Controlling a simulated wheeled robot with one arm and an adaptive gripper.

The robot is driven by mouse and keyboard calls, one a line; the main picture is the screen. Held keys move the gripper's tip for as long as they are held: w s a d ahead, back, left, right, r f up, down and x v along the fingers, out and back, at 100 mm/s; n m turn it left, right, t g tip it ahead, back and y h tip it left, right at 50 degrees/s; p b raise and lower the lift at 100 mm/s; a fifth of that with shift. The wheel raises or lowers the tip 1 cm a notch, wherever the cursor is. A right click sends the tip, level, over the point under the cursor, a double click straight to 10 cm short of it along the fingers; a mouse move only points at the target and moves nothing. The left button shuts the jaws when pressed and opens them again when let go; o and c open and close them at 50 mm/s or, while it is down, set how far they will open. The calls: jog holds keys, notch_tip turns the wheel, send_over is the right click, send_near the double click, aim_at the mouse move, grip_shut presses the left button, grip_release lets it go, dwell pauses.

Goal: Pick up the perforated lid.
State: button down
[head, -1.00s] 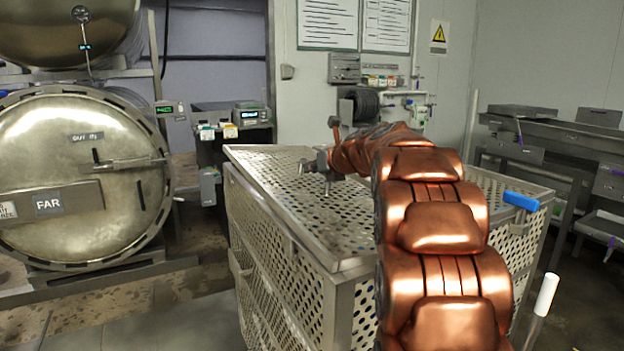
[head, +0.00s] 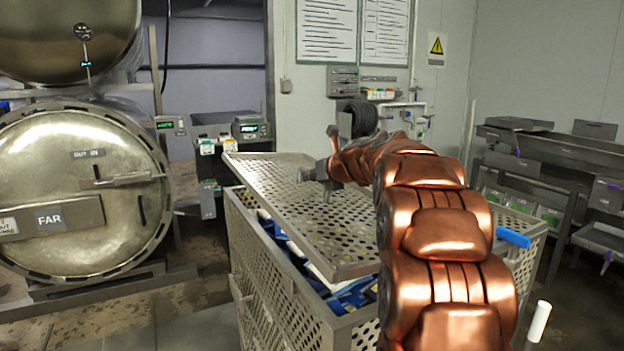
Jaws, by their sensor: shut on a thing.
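The perforated lid (head: 290,215) is a flat grey metal sheet with round holes and a raised rim. It is lifted and tilted above the perforated metal basket (head: 275,285), apart from the basket's left and front rim. My gripper (head: 318,182) is at the end of my copper-coloured arm, over the lid's middle, and is shut on the lid. The exact grip point is small and partly hidden. Blue and white items (head: 350,298) show inside the basket below the lid. My arm hides the lid's right part.
A round retort door (head: 80,215) marked FAR stands at the left. A blue handle (head: 513,238) and a white-tipped bar (head: 540,318) are at the basket's right. Metal benches (head: 560,150) stand along the right wall. Floor is clear at front left.

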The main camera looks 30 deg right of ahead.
notch_tip(320, 180, up, 12)
dwell(0.6)
jog(key=shift+f, duration=0.1)
